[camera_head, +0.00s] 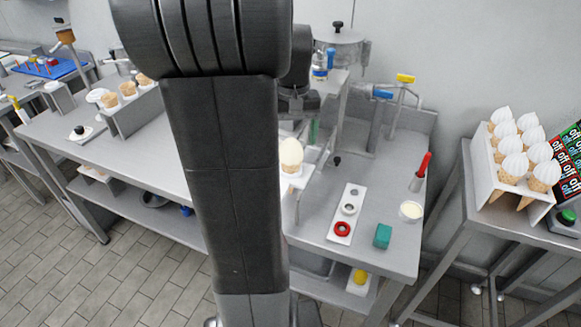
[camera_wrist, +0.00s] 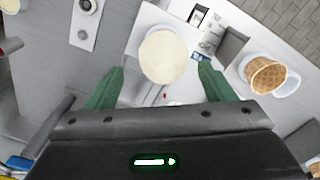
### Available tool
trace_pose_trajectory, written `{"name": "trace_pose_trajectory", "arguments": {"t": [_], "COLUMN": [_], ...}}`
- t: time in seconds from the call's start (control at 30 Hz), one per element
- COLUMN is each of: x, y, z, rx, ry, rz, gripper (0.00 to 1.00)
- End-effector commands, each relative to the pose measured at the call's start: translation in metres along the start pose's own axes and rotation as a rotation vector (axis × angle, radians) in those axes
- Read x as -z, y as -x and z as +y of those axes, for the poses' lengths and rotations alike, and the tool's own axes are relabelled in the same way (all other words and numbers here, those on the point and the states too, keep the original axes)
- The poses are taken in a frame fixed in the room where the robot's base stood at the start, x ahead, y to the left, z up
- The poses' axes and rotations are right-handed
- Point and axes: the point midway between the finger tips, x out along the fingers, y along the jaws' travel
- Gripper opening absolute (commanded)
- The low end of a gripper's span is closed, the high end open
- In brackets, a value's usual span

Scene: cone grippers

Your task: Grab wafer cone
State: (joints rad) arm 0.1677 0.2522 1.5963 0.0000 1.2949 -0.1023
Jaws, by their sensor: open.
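A cone with a smooth cream-coloured top (camera_head: 291,152) stands upright in a white holder beside my dark arm in the head view. In the wrist view a round cream top (camera_wrist: 164,56), seemingly the same cone, lies between the green fingertips of my gripper (camera_wrist: 162,70). The fingers are apart, with a gap on each side of it. A waffle-patterned wafer cone (camera_wrist: 267,75) sits in a white holder to the right, outside the right finger. More wafer cones (camera_head: 127,89) stand in a grey box at the left. My arm hides much of the middle counter.
On the counter are a white strip with a red ring (camera_head: 342,229), a green block (camera_head: 382,236), a white tub (camera_head: 411,211) and a red-handled tool (camera_head: 422,170). A rack of white-topped cones (camera_head: 485,190) stands right. Taps (camera_head: 383,95) rise at the back.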

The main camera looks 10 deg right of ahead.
Motion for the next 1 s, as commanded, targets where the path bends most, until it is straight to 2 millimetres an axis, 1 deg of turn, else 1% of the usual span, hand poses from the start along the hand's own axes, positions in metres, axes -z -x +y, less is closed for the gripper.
{"name": "trace_pose_trajectory", "arguments": {"t": [0.17,0.4,0.53,0.73,0.8,0.9,1.0], "x": [-0.002,-0.004,-0.004,-0.004,-0.004,-0.004,-0.004], "y": [-0.013,-0.048,-0.055,-0.055,-0.055,-0.055,-0.055], "z": [-0.002,-0.005,-0.005,-0.005,-0.005,-0.005,-0.005], "rx": [0.0,0.0,0.0,0.0,0.0,0.0,0.0], "ry": [0.0,0.0,0.0,0.0,0.0,0.0,0.0], "rz": [-0.002,-0.001,0.001,0.002,0.002,0.002,0.002], "gripper": [0.76,0.76,0.76,0.76,0.62,0.44,0.44]}}
